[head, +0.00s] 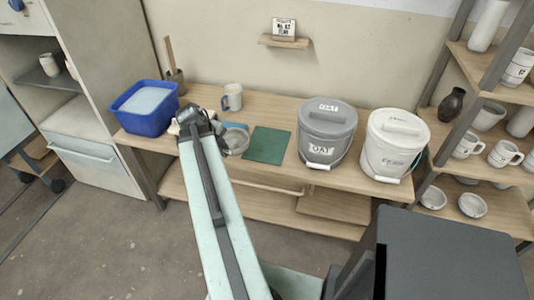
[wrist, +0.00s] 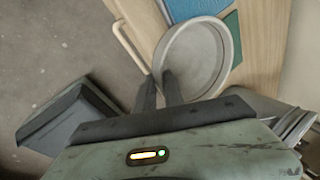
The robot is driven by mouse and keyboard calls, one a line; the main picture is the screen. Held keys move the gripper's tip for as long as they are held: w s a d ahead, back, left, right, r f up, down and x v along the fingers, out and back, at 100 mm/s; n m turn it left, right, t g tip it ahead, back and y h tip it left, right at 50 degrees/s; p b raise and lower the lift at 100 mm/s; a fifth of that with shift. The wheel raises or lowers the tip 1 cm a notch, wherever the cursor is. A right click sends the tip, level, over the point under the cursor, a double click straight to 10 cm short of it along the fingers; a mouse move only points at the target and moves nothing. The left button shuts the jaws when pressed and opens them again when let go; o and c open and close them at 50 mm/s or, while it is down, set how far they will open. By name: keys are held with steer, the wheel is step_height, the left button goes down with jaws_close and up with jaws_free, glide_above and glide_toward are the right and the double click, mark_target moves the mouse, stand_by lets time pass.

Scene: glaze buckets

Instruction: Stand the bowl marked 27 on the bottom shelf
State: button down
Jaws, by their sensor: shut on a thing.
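A round pale grey bowl (wrist: 203,52) is at my gripper (wrist: 159,82) in the wrist view. The two fingers are shut on its near rim, one on the inner side and one outside. In the head view the bowl (head: 238,143) shows right of my arm, at the bench's front; my fingers are hidden there. No mark 27 can be read on it. I cannot tell whether it touches the bench. The rack at the right has a low shelf (head: 503,218) with small bowls (head: 472,205) on it.
The bench (head: 270,110) also holds a blue tub (head: 143,122), a mug (head: 232,97), a green mat (head: 266,146), a grey bucket (head: 327,135) and a white bucket (head: 393,148). A dark vase (head: 452,104) and several mugs stand higher on the rack.

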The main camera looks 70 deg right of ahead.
steer(key=shift+s+d, duration=0.15)
steer(key=shift+d, duration=0.05)
steer(key=b, duration=0.1)
glide_toward(264, 150)
steer(key=shift+s+d+f, duration=0.1)
steer(key=shift+s+d, duration=0.1)
steer(key=shift+d, duration=0.25)
steer(key=shift+s+d+f, duration=0.1)
steer(key=shift+s+d, duration=0.1)
steer(key=shift+d, duration=0.2)
step_height(264, 150, down, 4)
steer(key=b, duration=0.4)
steer(key=shift+r, duration=0.3)
steer(key=c, duration=1.5)
jaws_free()
steer(key=shift+f, duration=0.15)
steer(key=shift+o, duration=0.2)
